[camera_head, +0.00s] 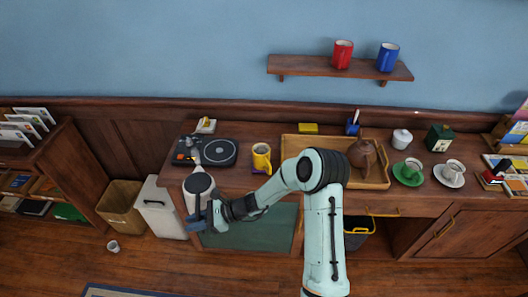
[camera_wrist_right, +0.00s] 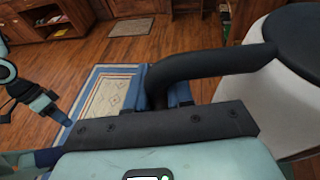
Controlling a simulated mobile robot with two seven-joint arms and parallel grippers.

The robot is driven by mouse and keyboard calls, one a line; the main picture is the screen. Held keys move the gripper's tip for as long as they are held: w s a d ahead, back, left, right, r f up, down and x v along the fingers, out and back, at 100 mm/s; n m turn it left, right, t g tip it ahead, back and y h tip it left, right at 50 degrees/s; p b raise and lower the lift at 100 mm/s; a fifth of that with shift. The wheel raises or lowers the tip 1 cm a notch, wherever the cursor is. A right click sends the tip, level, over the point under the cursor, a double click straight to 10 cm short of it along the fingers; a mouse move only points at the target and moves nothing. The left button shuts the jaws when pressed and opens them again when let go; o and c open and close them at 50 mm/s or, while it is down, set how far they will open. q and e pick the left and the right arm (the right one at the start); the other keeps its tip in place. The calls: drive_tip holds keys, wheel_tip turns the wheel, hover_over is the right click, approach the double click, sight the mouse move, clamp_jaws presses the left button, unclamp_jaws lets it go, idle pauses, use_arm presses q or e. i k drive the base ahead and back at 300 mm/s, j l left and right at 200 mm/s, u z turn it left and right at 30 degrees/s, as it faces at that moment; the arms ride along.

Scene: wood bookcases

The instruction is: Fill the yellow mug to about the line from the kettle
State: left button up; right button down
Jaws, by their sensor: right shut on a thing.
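The yellow mug (camera_head: 261,152) stands upright on the wooden counter, left of the tray. Its inside and any fill line are too small to make out. The white kettle (camera_head: 199,184) with a black lid is at the counter's front edge, left of the mug and apart from it. My right gripper (camera_head: 198,222) is shut on the kettle's black handle. In the right wrist view the handle (camera_wrist_right: 205,66) runs between the blue fingers, and the kettle's white body (camera_wrist_right: 248,92) is at right. Part of my left arm with its gripper (camera_wrist_right: 58,115) shows at the left edge there.
A black appliance with a round plate (camera_head: 219,152) lies behind the kettle. A wooden tray (camera_head: 290,150) holds a brown teapot (camera_head: 361,154), right of the mug. Cups on saucers (camera_head: 409,172) stand further right. A bin (camera_head: 122,206) is on the floor at left.

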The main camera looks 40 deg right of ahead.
sight(262, 151)
drive_tip(key=j+z, duration=0.15)
drive_tip(key=z, duration=0.2)
drive_tip(key=j+z, duration=0.2)
drive_tip(key=z, duration=0.2)
